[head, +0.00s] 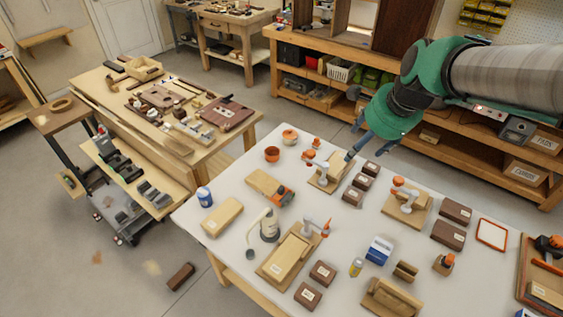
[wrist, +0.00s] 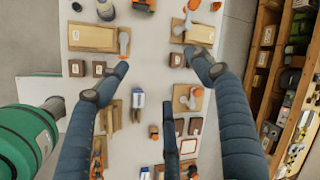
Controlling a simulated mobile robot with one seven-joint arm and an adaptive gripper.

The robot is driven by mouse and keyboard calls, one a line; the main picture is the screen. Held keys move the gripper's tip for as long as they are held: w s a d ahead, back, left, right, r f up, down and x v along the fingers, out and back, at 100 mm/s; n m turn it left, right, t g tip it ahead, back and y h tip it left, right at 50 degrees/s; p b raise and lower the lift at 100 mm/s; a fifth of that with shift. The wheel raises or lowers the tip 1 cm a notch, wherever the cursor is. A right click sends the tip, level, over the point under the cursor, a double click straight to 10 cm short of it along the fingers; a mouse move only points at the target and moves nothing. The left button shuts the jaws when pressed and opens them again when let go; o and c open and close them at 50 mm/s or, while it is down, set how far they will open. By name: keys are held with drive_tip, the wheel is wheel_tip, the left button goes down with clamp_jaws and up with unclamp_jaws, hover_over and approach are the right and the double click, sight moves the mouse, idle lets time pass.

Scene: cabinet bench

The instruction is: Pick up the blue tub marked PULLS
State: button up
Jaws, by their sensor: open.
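A blue tub (head: 204,196) with a white label stands upright at the left edge of the white table (head: 232,183). The lettering on its label is too small to read. I cannot make it out in the wrist view. My gripper (head: 356,142) is in the air over the back part of the table, well to the right of the tub and apart from it. In the wrist view its dark blue fingers (wrist: 165,75) are spread, with nothing held between them.
A wooden block (head: 222,217) lies close to the right of the tub. A blue-and-white carton (head: 379,249) stands near the table's middle. Several brown boxes (head: 447,234) and toggle clamps crowd the table.

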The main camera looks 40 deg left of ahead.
drive_tip(key=a+f+m+g, duration=0.1)
drive_tip(key=a+f, duration=0.2)
drive_tip(key=a, duration=0.4)
drive_tip(key=a+f+m, duration=0.1)
drive_tip(key=a+f, duration=0.2)
drive_tip(key=a, duration=0.3)
drive_tip(key=m+g+b, duration=0.2)
drive_tip(key=m+g, duration=0.1)
drive_tip(key=m, duration=0.3)
approach(205, 192)
drive_tip(key=shift+s+d+r+y, duration=0.1)
drive_tip(key=shift+d+r+y, duration=0.3)
drive_tip(key=shift+d+r, duration=0.2)
drive_tip(key=shift+b+x, duration=1.15)
drive_tip(key=shift+x, duration=3.15)
drive_tip(key=shift+b+x, duration=1)
drive_tip(key=shift+x, duration=1.6)
